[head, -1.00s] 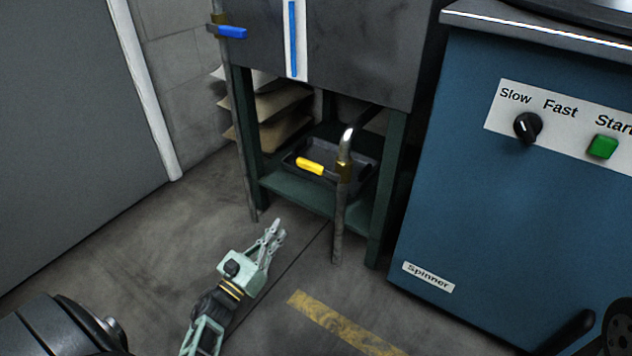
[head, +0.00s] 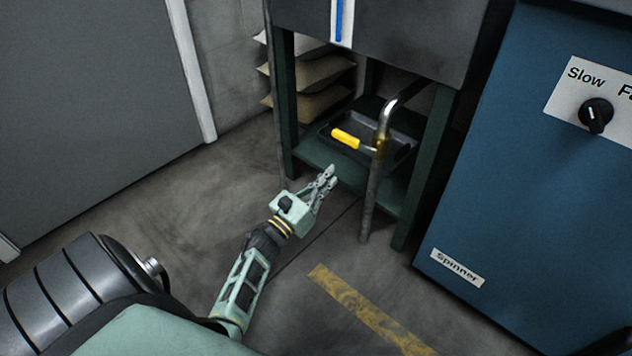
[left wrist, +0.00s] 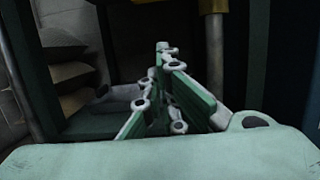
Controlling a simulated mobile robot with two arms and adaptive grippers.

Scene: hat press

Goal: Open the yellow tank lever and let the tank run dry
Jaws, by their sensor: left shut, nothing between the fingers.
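The yellow lever (head: 346,139) sticks out to the left from a valve on the bent metal drain pipe (head: 384,125) below the grey tank (head: 410,35). A blue level strip (head: 339,20) shows on the tank's front, cut off at the top. My left gripper (head: 328,175) is shut and empty, in front of the stand and a little below and left of the lever, apart from it. In the left wrist view its fingers (left wrist: 163,48) point at the space under the tank. The lever's yellow grip is not clear there. My right gripper is not in view.
A black tray (head: 405,147) sits on the green stand's shelf (head: 345,172) behind the pipe. Stacked sacks (head: 305,75) lie behind the stand. The blue spinner cabinet (head: 500,190) stands close on the right. The floor at left is clear.

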